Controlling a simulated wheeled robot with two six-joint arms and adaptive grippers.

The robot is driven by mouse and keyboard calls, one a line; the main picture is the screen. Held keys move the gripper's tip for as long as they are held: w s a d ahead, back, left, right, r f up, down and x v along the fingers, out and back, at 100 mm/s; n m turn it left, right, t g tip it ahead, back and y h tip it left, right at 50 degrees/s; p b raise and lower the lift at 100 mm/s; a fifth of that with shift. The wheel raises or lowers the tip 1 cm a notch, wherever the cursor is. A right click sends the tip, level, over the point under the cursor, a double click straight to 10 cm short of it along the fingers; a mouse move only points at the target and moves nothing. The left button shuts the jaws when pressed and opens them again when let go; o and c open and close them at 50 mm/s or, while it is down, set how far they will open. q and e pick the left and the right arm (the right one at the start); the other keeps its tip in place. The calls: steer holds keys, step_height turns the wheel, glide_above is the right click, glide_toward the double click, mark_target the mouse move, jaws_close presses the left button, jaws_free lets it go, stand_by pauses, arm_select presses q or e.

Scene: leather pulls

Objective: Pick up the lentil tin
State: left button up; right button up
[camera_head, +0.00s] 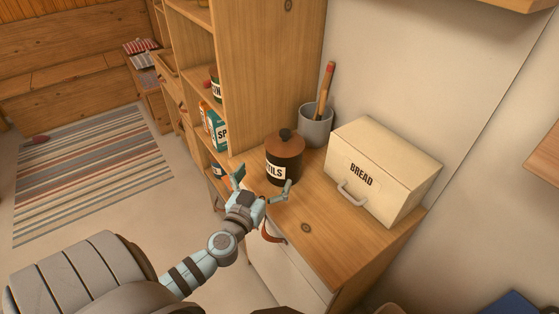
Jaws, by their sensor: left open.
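The lentil tin (285,152) is a brown canister with a dark knobbed lid. It stands upright on the wooden counter (315,225) beside the shelf unit. Its pale label shows the letters "TILS", and the rest of the label is hidden. My left gripper (262,183) is open at the near side of the tin, with one finger to the left of it and one in front of its lower right. I cannot tell whether the fingers touch the tin. My right gripper is not in view.
A cream bread box (384,170) with a handle stands right of the tin. A grey pot (316,127) with wooden utensils stands behind it. A wooden shelf unit (262,75) holding several jars rises at the left. A red leather pull (271,233) hangs on the counter's front.

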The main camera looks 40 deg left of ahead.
arm_select(q)
steer(key=x, duration=1.2)
steer(key=shift+w+d+p, duration=0.25)
steer(key=shift+w+p, duration=0.1)
steer(key=shift+s+d+r, duration=0.1)
steer(key=c, duration=1.7)
